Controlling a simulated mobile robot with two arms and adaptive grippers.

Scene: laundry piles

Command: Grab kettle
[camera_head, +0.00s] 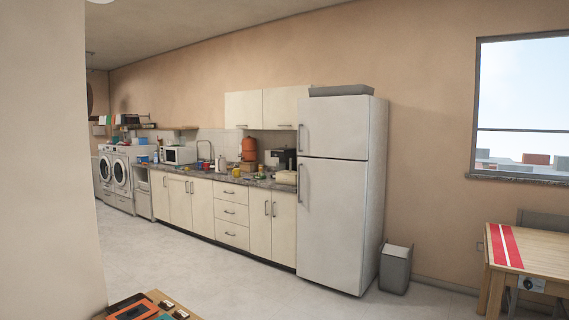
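I cannot make out a kettle for certain; the items on the kitchen counter (228,177) are small and far off. An orange-red vessel (249,149) stands upright near the middle of the counter, below the wall cabinets, on or above a pale thing. A dark appliance (280,158) stands to its right, close to the fridge. I cannot tell what either one is. Neither of my grippers is in view.
A white fridge (341,200) closes off the counter's right end, with a grey bin (396,268) beside it. A microwave (179,155) and front-loading washers (121,173) stand further left. A near wall fills the left edge; a wooden table (545,258) stands right. The floor (190,265) between is clear.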

